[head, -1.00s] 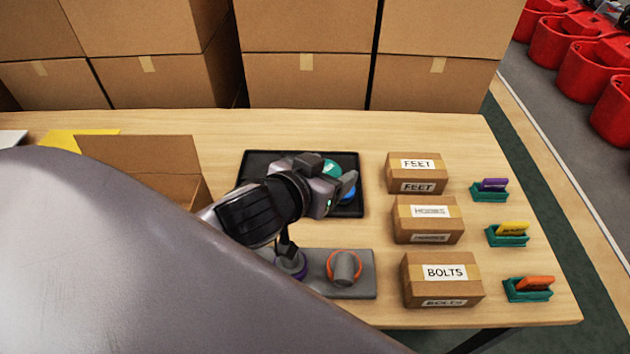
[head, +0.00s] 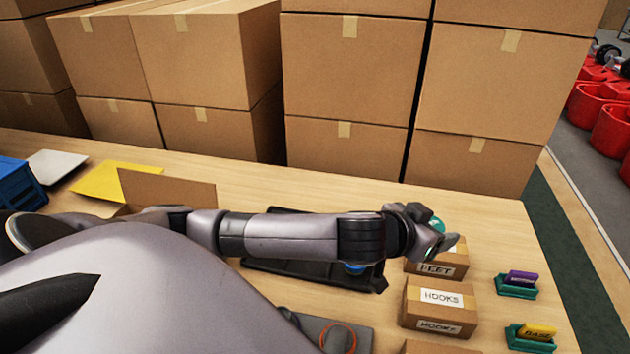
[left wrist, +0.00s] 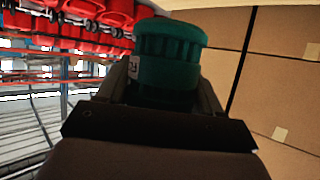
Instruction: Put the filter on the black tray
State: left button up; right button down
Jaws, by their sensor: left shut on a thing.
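My left gripper (head: 434,236) is shut on a green ridged cylinder, which looks like the filter (head: 437,224). It is held up in the air, in front of the FEET box in the head view. In the left wrist view the filter (left wrist: 165,50) fills the jaws, with a small white label low on its side. The black tray (head: 310,274) lies on the table behind and below my left forearm, which hides much of it. A blue round piece (head: 355,269) shows at the tray, partly hidden. My right gripper is not in view.
Right of the tray stand a FEET box (head: 437,268) and a HOOKS box (head: 440,300). Teal holders with a purple block (head: 522,277) and a yellow block (head: 537,331) sit farther right. A grey fixture (head: 365,338) is in front. Tall carton stacks (head: 350,70) rise at the back.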

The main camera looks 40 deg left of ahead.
pick_arm(q)
jog(key=w+a+f+m+g+h, duration=0.1)
jog(key=w+a+f+m+h, duration=0.15)
jog(key=w+a, duration=0.5)
jog(key=w+a+b, duration=0.1)
jog(key=w+a, duration=0.1)
jog(key=a, duration=0.5)
jog(key=w+a, duration=0.3)
jog(key=a, duration=0.4)
notch_tip(320, 180, down, 16)
jog(key=b, duration=0.8)
jog(key=shift+s+r+b, duration=0.15)
jog(key=shift+r+b, duration=0.05)
jog(key=shift+b, duration=0.1)
jog(key=shift+f, duration=0.35)
notch_tip(320, 180, down, 4)
jog(key=shift+r+b, duration=0.2)
jog(key=shift+b, duration=1.05)
jog(key=shift+f, duration=0.15)
jog(key=o, duration=1)
jog(key=shift+f, duration=0.1)
jog(key=shift+o, duration=0.2)
